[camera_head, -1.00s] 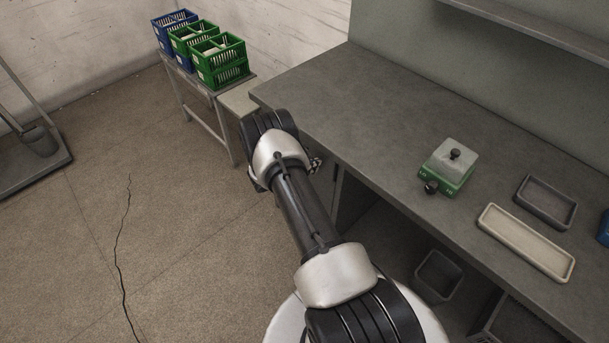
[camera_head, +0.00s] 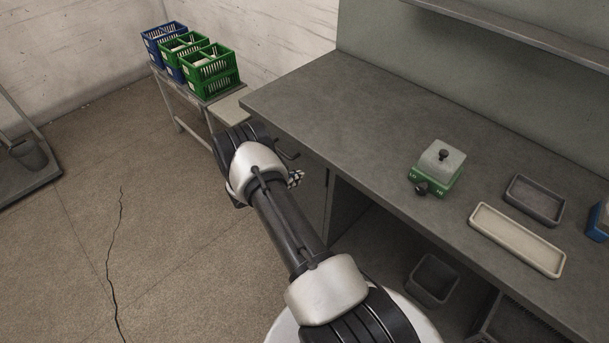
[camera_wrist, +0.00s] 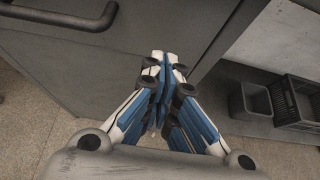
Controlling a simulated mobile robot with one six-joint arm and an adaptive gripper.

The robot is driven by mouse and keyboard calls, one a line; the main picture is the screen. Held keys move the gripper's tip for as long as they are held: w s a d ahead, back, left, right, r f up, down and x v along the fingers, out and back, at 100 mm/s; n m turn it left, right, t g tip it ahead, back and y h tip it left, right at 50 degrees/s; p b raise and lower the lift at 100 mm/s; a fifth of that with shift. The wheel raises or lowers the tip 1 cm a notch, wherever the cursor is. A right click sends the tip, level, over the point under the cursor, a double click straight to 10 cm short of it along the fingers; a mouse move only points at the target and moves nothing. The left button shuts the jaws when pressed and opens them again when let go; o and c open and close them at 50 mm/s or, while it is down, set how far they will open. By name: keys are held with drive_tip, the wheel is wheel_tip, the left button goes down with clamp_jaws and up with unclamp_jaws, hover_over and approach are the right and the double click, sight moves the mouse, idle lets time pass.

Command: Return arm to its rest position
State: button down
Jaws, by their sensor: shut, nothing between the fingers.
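My arm reaches out over the floor in front of the bench in the head view, with its far joint close to the bench's left front edge. My gripper (camera_wrist: 160,62) shows in the wrist view with its blue and white fingers together, shut and empty. It faces a grey cabinet door (camera_wrist: 125,75) under the bench and stands apart from the door handle (camera_wrist: 70,14). In the head view only a small part of the gripper (camera_head: 295,179) shows past the arm; the rest is hidden.
The grey bench (camera_head: 330,110) holds a green device (camera_head: 437,170), a cream tray (camera_head: 516,240) and a dark tray (camera_head: 534,199). Green crates (camera_head: 210,70) and a blue crate (camera_head: 160,38) stand on a side table. Bins (camera_head: 433,278) sit under the bench.

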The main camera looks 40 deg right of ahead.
drive_tip(key=p+v, duration=0.2)
drive_tip(key=v, duration=0.6)
drive_tip(key=shift+a+r, duration=0.3)
drive_tip(key=shift+w+r, duration=0.1)
drive_tip(key=shift+w, duration=0.05)
drive_tip(key=s+a+r+m+y, duration=0.1)
drive_tip(key=s+a+r+m, duration=0.15)
drive_tip(key=r, duration=0.65)
drive_tip(key=s+a+r+m+g+y, duration=0.15)
drive_tip(key=r+m, duration=0.25)
drive_tip(key=r, duration=0.5)
drive_tip(key=s+a+r+m+y, duration=0.1)
drive_tip(key=s+a+r+m, duration=0.2)
drive_tip(key=r, duration=0.6)
drive_tip(key=s+a+r+m+t+y, duration=0.2)
drive_tip(key=s+a+r+m+y, duration=0.2)
drive_tip(key=s+a, duration=0.5)
drive_tip(key=s+a+r+m+t+y, duration=0.3)
drive_tip(key=s+a+r, duration=0.4)
drive_tip(key=s+a, duration=0.3)
drive_tip(key=shift+s+r+m+t+y, duration=0.35)
drive_tip(key=shift+s+m+y, duration=0.4)
drive_tip(key=shift+s+m, duration=0.25)
